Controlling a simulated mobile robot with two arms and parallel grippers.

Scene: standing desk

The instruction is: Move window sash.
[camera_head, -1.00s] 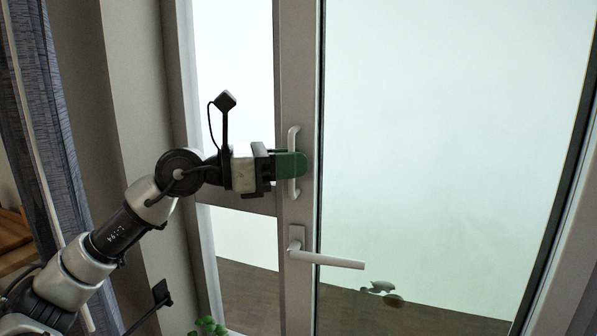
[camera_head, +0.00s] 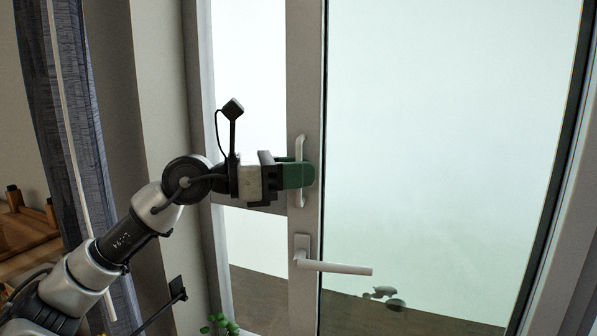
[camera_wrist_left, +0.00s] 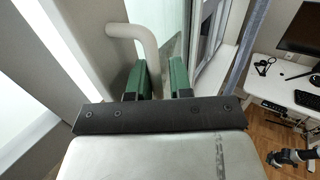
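The window sash has a pale grey frame (camera_head: 306,95) around a large frosted glass pane. A white vertical pull handle (camera_head: 301,145) is on its left stile, and a lever handle (camera_head: 335,268) sits below, pointing right. My left gripper (camera_head: 298,175), with green fingers, is at the pull handle and hides its middle. In the left wrist view the curved pull handle (camera_wrist_left: 150,45) runs down between the two green fingers (camera_wrist_left: 158,80). My right gripper is not in view.
A dark blue curtain (camera_head: 70,130) hangs at the left, beside my left arm. A green plant (camera_head: 220,325) is at the bottom edge. The left wrist view shows a white desk (camera_wrist_left: 282,85) with a monitor (camera_wrist_left: 299,30) at the right.

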